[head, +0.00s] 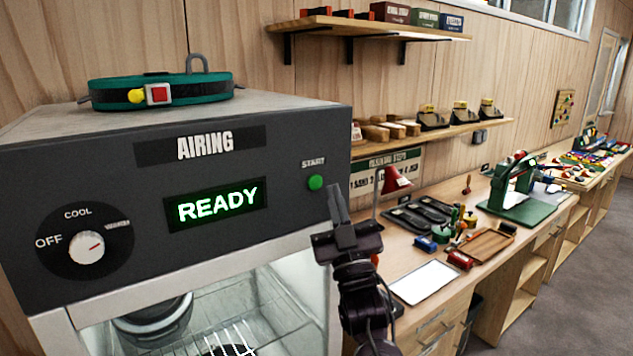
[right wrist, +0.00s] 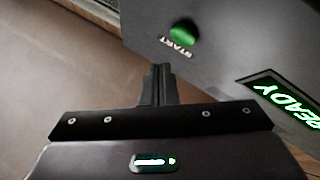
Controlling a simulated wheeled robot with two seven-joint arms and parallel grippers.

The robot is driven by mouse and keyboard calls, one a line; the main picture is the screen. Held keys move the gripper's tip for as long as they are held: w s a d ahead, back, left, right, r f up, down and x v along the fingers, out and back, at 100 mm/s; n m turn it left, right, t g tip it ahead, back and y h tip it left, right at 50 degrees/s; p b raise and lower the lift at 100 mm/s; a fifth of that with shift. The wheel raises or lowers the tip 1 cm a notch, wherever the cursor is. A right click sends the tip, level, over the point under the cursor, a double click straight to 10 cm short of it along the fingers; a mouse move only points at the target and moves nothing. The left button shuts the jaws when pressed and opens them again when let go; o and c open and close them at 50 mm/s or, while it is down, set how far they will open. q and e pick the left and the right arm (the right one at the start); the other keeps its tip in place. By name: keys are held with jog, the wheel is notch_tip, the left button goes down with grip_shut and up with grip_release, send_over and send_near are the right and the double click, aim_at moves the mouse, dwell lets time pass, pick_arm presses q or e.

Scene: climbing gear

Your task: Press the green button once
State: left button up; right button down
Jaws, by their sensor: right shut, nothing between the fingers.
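The green button (head: 315,182), labelled START, sits on the dark front panel (head: 110,175) of the airing cabinet, to the right of the lit READY display (head: 217,206). My right gripper (head: 337,198) is shut and empty, just right of the button and slightly lower in the head view, apart from it in the picture. In the right wrist view the green button (right wrist: 184,34) is beyond the closed fingertips (right wrist: 158,68) and a little to the right. The button is not covered in either view. My left gripper is not in view.
A dial (head: 87,247) is at the panel's left. A green strap with a red buckle (head: 160,93) lies on the cabinet top. Right of my arm is a workbench with a white sheet (head: 424,282), a tray (head: 485,244) and a green press (head: 515,200). Shelves hang above.

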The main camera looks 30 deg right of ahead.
jog(key=shift+w+a, duration=0.1)
jog(key=shift+w, duration=0.9)
jog(key=shift+w, duration=0.15)
dwell(1.3)
jog(key=shift+w, duration=0.3)
jog(key=shift+w, duration=0.35)
dwell(0.6)
jog(key=shift+s, duration=0.85)
